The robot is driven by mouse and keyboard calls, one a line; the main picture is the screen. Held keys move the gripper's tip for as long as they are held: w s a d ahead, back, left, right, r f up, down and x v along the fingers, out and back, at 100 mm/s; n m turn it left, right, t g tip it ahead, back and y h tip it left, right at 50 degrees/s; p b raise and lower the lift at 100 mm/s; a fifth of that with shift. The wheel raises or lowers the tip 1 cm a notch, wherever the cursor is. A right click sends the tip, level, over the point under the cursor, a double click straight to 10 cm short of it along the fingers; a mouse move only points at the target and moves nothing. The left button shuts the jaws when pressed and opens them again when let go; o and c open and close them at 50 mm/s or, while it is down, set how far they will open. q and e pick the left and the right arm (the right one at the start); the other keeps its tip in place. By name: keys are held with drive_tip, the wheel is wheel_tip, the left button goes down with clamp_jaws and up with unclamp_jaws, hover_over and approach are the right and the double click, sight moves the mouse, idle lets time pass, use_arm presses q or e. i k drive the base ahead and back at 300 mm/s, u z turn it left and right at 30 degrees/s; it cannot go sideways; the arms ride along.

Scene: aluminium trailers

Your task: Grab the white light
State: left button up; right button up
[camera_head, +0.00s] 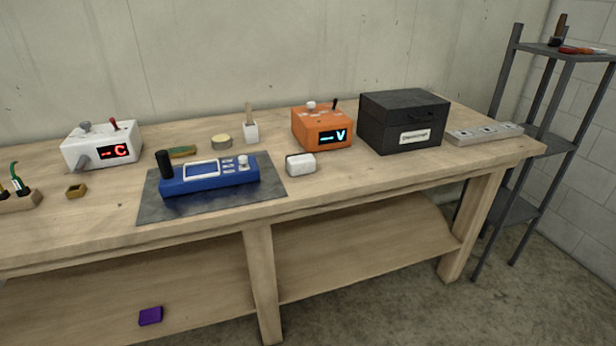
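A small white rounded block (301,164) with a dark left edge sits on the wooden workbench (350,180), near the front edge and just right of the dark mat. It may be the white light, but I cannot tell for sure; it shows no glow. Neither of my grippers is in view.
A blue device (209,177) lies on the dark mat (160,208). An orange box (322,128) and a black case (402,120) stand behind and right of the white block. A white box (101,146) stands left. A power strip (484,133) lies right, near a metal shelf (545,138).

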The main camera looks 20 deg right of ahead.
sight(302, 164)
drive_tip(key=u, duration=0.4)
drive_tip(key=i, duration=1.25)
drive_tip(key=z, duration=0.55)
